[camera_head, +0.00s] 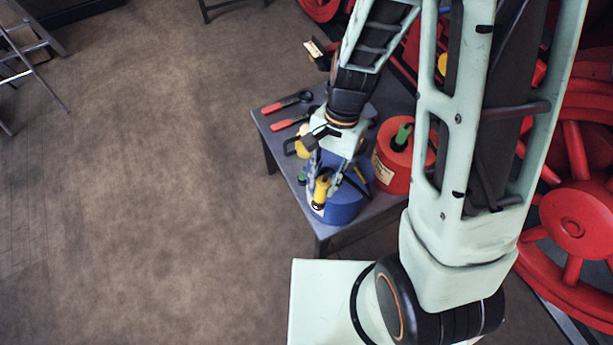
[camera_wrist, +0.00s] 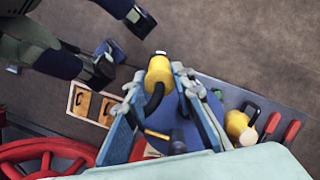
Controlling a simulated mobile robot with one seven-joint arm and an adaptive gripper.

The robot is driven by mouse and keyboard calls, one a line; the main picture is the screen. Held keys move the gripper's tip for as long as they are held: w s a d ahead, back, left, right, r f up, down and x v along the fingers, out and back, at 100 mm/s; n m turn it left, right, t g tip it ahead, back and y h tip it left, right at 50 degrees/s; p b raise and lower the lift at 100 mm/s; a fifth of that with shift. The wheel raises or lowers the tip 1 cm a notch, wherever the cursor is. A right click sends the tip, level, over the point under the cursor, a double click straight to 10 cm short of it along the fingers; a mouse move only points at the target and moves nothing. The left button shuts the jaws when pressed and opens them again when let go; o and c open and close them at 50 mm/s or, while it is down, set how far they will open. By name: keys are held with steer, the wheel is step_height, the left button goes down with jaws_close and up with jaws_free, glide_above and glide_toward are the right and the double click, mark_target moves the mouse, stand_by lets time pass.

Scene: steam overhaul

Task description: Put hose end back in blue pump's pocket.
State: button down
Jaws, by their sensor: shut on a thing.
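The blue pump (camera_head: 348,205) is a round blue body near the front corner of the grey table. It also shows in the wrist view (camera_wrist: 212,108), partly behind my right-hand finger. My gripper (camera_head: 326,180) points down over the pump's near-left side. In the wrist view my gripper (camera_wrist: 155,80) is shut on the yellow hose end (camera_wrist: 159,72), with black hose curving below it. The hose end also shows in the head view (camera_head: 321,189), at the pump's left side. The pocket is not clear; I cannot tell whether the hose end touches the pump.
A red pump (camera_head: 386,174) with a green piece on top stands right of the blue one. Red-handled tools (camera_head: 284,105) lie at the table's (camera_head: 318,228) back left. A yellow object (camera_wrist: 238,124) lies beside the blue pump.

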steer(key=w+d+r+n+t+h+b, duration=0.1)
steer(key=w+n+t, duration=0.3)
steer(key=w, duration=0.5)
steer(key=shift+n+g, duration=0.6)
steer(key=shift+w+d+f+b, duration=0.1)
steer(key=shift+f+b, duration=0.8)
steer(key=shift+f, duration=0.2)
steer(key=shift+w+f+b, duration=0.1)
steer(key=shift+f+b, duration=0.8)
steer(key=shift+f, duration=0.2)
steer(key=shift+f, duration=0.25)
steer(key=shift+f+b, duration=1.5)
steer(key=shift+f, duration=0.2)
steer(key=c, duration=1.6)
jaws_free()
